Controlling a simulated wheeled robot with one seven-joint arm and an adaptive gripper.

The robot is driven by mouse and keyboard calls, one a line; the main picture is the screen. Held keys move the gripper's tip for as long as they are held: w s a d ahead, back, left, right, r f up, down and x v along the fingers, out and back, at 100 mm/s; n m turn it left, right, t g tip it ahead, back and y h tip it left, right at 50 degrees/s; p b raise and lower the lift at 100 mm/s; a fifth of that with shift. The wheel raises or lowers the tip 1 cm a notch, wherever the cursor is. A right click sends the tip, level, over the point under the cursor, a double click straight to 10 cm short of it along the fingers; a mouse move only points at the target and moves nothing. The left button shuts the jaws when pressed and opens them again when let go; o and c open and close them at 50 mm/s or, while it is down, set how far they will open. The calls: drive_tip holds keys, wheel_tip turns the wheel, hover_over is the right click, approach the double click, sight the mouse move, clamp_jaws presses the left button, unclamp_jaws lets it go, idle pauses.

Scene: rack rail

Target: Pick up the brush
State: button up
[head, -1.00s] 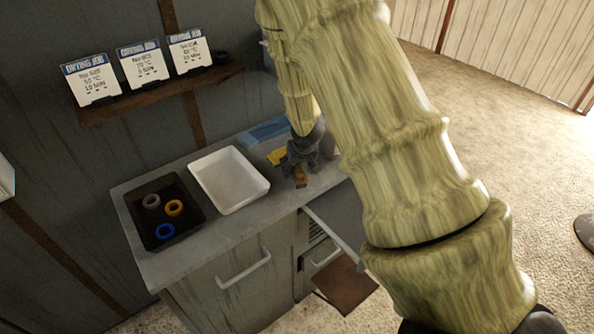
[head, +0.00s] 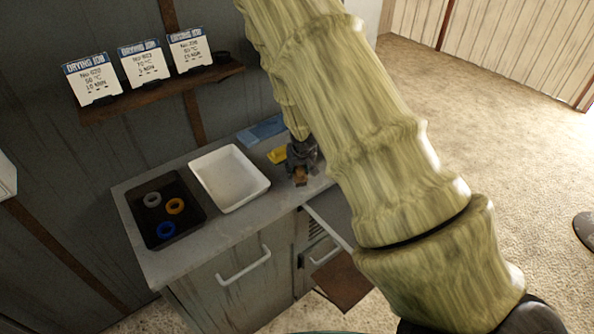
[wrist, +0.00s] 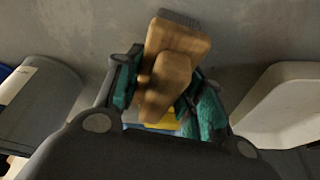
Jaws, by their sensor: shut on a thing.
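The brush has a brown wooden body and handle and grey bristles. In the wrist view the brush (wrist: 176,48) lies between my gripper's (wrist: 165,84) teal-padded fingers, slightly tilted, with its bristles pointing to the top of the picture. My gripper is shut on it. In the head view my gripper (head: 301,164) is at the right part of the counter, and the brown brush (head: 300,177) shows small just below the fingers. I cannot tell whether the brush touches the counter.
A white tray (head: 262,186) stands left of my gripper on the grey counter (head: 152,262). Further left is a black tray (head: 185,226) with grey, orange and blue rings. A yellow object (head: 277,155) and a blue item (head: 262,131) lie behind. An open drawer (head: 331,222) is below right.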

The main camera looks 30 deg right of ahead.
drive_tip(key=shift+r, duration=0.15)
drive_tip(key=shift+r+b, duration=0.55)
drive_tip(key=shift+r, duration=1.05)
drive_tip(key=s+a+b, duration=0.2)
drive_tip(key=s, duration=0.2)
drive_tip(key=s+a+r+b, duration=0.1)
drive_tip(key=s+a+b, duration=0.1)
drive_tip(key=s, duration=0.3)
drive_tip(key=s+a+b, duration=0.2)
drive_tip(key=s+a, duration=0.1)
drive_tip(key=s, duration=0.2)
drive_tip(key=shift+s+a+r, duration=0.1)
drive_tip(key=shift+s+r, duration=0.05)
drive_tip(key=shift+r, duration=0.15)
